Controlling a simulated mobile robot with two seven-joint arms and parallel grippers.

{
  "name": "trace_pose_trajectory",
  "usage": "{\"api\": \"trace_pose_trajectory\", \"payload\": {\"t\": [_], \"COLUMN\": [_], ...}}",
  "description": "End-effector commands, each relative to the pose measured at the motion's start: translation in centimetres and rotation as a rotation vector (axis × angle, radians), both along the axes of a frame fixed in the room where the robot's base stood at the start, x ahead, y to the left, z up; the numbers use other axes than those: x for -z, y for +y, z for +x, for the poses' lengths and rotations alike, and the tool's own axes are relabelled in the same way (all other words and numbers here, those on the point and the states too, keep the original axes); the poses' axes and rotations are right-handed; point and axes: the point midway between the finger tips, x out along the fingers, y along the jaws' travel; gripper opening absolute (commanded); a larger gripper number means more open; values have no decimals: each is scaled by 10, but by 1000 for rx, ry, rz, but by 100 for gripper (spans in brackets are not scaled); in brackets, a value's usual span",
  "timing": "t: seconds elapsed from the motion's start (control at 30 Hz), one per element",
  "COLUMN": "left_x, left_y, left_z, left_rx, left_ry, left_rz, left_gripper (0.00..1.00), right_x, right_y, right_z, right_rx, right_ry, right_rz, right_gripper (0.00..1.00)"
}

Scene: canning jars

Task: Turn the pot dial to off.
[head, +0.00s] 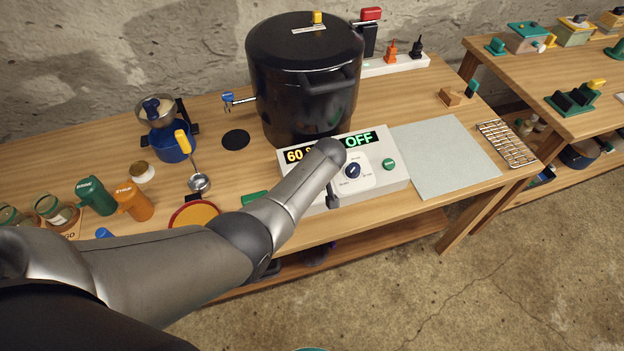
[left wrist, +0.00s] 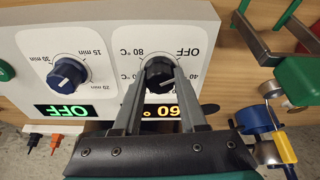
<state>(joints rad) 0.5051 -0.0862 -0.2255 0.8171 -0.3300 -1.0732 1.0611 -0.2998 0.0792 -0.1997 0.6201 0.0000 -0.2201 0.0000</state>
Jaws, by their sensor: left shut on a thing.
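The white control box (head: 378,183) stands on the bench in front of the large black pot (head: 300,85). The dark pot dial (left wrist: 160,72) shows in the left wrist view, under a lit yellow 60 ° display (left wrist: 162,112) that appears upside down. OFF, 40 and 80 °C marks surround this dial. My left gripper (left wrist: 160,84) is shut on the dial, one finger on each side. In the head view my arm hides the pot dial and most of the gripper. My right gripper is not in view.
A blue timer dial (head: 352,171) sits beside the pot dial, with a green OFF display (head: 359,140) above it and a green button (head: 389,164) to its right. A grey mat (head: 445,155) lies clear on the right.

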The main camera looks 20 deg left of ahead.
Motion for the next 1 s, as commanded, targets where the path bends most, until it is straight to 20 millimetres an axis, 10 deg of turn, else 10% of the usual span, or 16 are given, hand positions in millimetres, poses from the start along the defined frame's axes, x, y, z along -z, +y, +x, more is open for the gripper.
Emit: {"api": "trace_pose_trajectory", "payload": {"t": [0.83, 0.87, 1.0], "left_x": [-1, -1, -1], "left_y": [0, 0, 0], "left_z": [1, 1, 1], "left_rx": [-138, -138, -137], "left_ry": [-20, -20, -19], "left_rz": [-29, -29, -29], "left_gripper": [0, 44, 59], "right_x": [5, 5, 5], "right_y": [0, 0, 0], "right_z": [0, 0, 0], "right_rx": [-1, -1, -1], "right_ry": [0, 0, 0], "right_rz": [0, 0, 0], "right_gripper": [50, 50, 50]}}
